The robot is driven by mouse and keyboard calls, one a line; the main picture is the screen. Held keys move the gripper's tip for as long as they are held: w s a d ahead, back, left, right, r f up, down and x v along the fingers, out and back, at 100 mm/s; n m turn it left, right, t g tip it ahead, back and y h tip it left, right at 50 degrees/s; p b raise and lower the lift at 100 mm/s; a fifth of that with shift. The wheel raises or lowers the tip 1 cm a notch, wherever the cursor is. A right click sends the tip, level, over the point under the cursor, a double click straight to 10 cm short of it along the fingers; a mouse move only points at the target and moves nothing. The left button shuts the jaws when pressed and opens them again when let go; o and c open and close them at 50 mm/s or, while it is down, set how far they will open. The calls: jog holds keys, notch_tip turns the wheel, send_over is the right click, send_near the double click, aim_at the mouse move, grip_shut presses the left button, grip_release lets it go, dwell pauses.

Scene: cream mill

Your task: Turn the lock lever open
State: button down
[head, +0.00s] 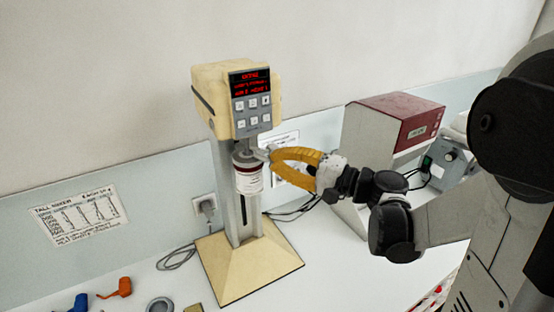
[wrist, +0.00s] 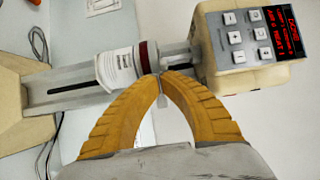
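The cream mill (head: 235,90) stands upright on the bench, with a lit red display and a keypad on its head. Under the head, a white cup with a dark red band (head: 249,178) sits against the grey column; it also shows in the wrist view (wrist: 118,66). The small grey lock lever (head: 262,155) sticks out beside the collar between cup and head. My gripper (head: 271,159) has its yellow fingers bowed, with the tips together at the lever. In the wrist view, a thin grey end of the lever (wrist: 162,102) shows between the fingers (wrist: 160,77); the rest is mostly hidden.
A red-topped grey box (head: 395,120) stands right of the mill, behind my arm, with a grey device (head: 447,160) beside it. Orange (head: 122,288) and blue (head: 80,302) parts and a grey ring (head: 160,304) lie at the front left. Cables run behind the mill.

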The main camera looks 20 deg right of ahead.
aim_at(252, 164)
jog(key=shift+s+a+m+t+h, duration=0.15)
jog(key=shift+s+m+t+h, duration=0.05)
jog(key=shift+m+t+h, duration=0.1)
jog(key=s+a+m+t+h, duration=0.2)
jog(key=h, duration=0.1)
jog(key=shift+a, duration=0.1)
jog(key=shift+s+a+b, duration=0.25)
jog(key=shift+a+b, duration=0.2)
jog(key=shift+a, duration=0.45)
